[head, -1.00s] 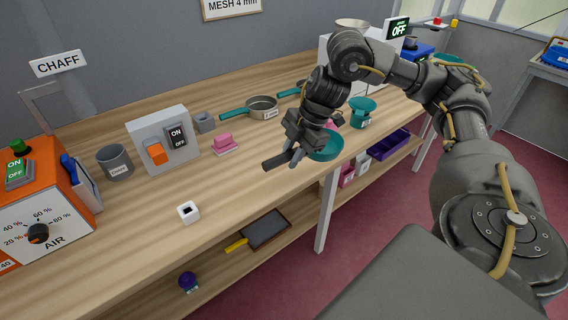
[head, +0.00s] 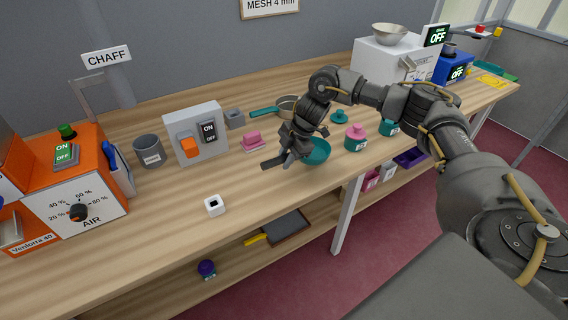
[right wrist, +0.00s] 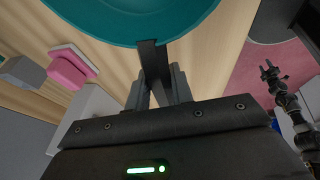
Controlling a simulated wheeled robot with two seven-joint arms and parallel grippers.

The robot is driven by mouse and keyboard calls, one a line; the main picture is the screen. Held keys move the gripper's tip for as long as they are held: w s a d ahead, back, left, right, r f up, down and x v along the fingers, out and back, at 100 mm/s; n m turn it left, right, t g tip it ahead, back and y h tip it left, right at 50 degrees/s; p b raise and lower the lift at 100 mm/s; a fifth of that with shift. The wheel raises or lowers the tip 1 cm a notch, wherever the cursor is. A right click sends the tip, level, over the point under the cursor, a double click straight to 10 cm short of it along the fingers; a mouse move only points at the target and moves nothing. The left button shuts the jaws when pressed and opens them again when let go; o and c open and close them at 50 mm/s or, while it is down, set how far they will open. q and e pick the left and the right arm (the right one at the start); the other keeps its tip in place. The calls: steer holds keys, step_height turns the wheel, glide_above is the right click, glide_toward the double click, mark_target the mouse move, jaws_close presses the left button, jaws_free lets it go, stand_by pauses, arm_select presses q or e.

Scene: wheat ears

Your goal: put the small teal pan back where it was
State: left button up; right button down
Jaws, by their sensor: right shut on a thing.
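The small teal pan (head: 317,152) is a shallow round dish, held above the bench beside its front edge. The arm hides part of the bench behind the pan. My left gripper is outside the head view. In the right wrist view a small dark gripper (right wrist: 269,72) at the far right looks like my left one; its jaws are too small to judge.
Behind and right of the pan stand a teal item with a pink top (head: 356,138) and a teal-based item (head: 389,127). A pink block (head: 252,140), switch box (head: 202,138) and white cube (head: 214,205) are left. Bench wood around the cube is clear.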

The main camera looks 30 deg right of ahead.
mark_target(284, 175)
steer(key=shift+w+a+f, duration=0.1)
steer(key=shift+w+f, duration=0.25)
steer(key=shift+f, duration=0.1)
step_height(284, 175, down, 3)
steer(key=shift+r+p, duration=0.1)
steer(key=shift+p, duration=0.85)
steer(key=shift+f, duration=0.2)
steer(key=c, duration=1.2)
jaws_free()
steer(key=shift+f, duration=0.1)
